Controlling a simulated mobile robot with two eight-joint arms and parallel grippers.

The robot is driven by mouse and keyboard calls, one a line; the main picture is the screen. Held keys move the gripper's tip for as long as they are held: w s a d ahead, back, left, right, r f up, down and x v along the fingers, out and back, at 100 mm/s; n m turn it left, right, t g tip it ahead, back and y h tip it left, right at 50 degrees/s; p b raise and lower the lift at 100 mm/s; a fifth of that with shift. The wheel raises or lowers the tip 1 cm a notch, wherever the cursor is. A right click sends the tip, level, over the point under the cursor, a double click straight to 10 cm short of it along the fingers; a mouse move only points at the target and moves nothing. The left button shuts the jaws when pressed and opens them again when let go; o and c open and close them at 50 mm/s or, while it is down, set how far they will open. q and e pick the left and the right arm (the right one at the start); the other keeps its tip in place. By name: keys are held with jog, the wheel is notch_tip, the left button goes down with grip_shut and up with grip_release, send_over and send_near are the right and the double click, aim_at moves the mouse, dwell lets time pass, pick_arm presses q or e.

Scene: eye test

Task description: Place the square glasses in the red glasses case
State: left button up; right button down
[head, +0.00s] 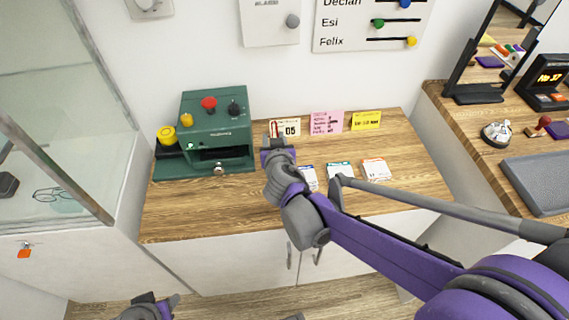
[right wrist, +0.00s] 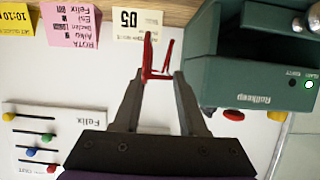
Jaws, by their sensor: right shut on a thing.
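My right gripper (head: 274,132) is over the wooden counter, just right of the green machine. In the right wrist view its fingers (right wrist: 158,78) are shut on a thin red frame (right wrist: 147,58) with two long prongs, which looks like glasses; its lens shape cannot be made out. A thin teal wire outline, perhaps another pair of glasses (head: 52,194), lies behind the glass at the left. My left gripper (head: 160,302) is partly in view at the bottom edge, low over the floor; its opening is unclear. I see no red glasses case in either view.
The green machine (head: 217,130) with a red knob stands at the counter's back left. Note cards (head: 326,122) stand along the back; several small packets (head: 340,171) lie in front. The counter's (head: 200,215) front left is clear. A grey tray (head: 540,180) lies at right.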

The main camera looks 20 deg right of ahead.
notch_tip(320, 180, down, 8)
jog(key=shift+r+b, duration=0.1)
jog(key=shift+b, duration=0.85)
jog(key=shift+c, duration=2.3)
grip_release()
jog(key=shift+f, duration=0.2)
